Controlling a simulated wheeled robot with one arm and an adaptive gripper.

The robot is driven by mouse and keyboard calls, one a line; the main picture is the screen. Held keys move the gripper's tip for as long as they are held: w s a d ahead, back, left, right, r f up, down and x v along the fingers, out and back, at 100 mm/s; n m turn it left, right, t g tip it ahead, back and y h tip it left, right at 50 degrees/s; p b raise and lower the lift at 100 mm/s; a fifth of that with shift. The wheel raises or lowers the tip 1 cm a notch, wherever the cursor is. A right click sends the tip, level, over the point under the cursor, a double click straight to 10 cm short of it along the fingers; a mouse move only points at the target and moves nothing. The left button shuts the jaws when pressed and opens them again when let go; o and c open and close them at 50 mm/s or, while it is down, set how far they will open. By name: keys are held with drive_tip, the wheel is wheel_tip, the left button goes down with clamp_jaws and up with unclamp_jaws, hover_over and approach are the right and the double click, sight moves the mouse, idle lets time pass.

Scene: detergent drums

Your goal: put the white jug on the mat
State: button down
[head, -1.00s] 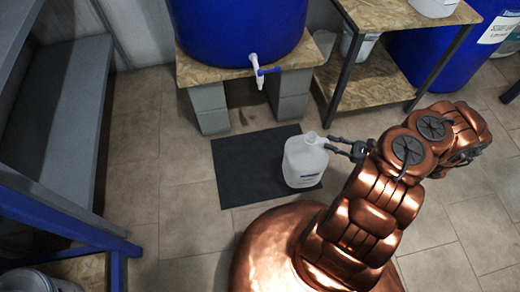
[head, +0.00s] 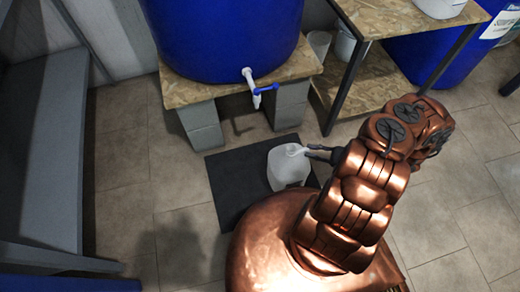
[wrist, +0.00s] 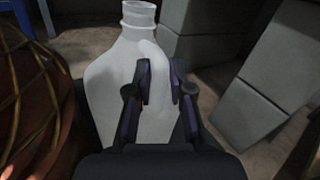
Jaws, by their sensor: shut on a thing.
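The white jug (head: 287,170) appears over the right part of the dark mat (head: 228,180) in the head view, upright. I cannot tell whether its base touches the mat or hangs just above it. My gripper (head: 308,151) reaches it from the right and is shut on its handle. In the wrist view, the two dark fingers (wrist: 160,84) pinch the handle of the jug (wrist: 108,85), whose open neck points up. The jug's lower part is hidden there by my gripper, and my base hides part of the mat's near side in the head view.
A blue drum (head: 222,35) with a tap (head: 256,88) stands on a board (head: 190,88) over grey blocks (head: 201,125) behind the mat. A wooden shelf unit (head: 365,82) is at the right, a grey rack (head: 40,150) at the left. Floor left of the mat is clear.

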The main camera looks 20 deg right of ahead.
drive_tip(key=w+a+f+b, duration=0.5)
drive_tip(key=w+a, duration=0.4)
drive_tip(key=w, duration=0.3)
drive_tip(key=shift+w, duration=0.35)
drive_tip(key=c, duration=1)
unclamp_jaws()
drive_tip(key=shift+d, duration=0.1)
drive_tip(key=shift+c, duration=0.2)
